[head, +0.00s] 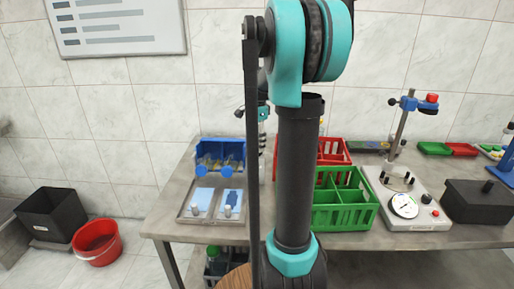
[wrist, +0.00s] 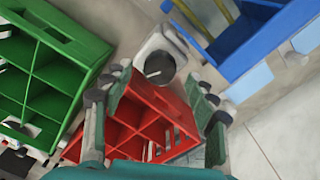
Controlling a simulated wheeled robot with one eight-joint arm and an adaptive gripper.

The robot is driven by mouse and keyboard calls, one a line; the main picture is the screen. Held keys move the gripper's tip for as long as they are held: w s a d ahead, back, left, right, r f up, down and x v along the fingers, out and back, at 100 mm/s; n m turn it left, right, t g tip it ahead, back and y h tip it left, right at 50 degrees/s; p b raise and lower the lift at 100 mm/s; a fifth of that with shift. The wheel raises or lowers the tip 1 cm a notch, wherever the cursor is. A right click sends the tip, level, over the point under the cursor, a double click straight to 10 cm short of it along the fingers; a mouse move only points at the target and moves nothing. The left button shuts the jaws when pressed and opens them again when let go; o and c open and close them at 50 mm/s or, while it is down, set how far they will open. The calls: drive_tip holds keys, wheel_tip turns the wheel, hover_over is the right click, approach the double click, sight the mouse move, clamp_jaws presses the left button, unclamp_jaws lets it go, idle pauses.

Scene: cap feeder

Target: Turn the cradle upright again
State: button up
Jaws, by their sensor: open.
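My gripper (wrist: 163,88) is open in the wrist view, its two fingers spread and nothing between the tips. Just beyond the tips is a pale grey device (wrist: 158,42) with a dark round part (wrist: 157,68) and a short light bar on it. It may be the feeder with its cradle, but I cannot tell which part is the cradle or how it is tilted. The fingers look apart from it. In the head view my arm stands in front of that part of the bench, and the device is hidden or too small to make out.
The red divided crate (wrist: 172,95) lies below my fingers in the wrist view, with the green crate (wrist: 65,40) left and the blue bin (wrist: 240,45) at upper right. A dial-gauge stand (head: 425,222) and a black box (head: 480,200) stand right on the bench.

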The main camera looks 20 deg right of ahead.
drive_tip(key=shift+f, duration=1.25)
drive_tip(key=shift+c, duration=0.4)
drive_tip(key=c, duration=1.1)
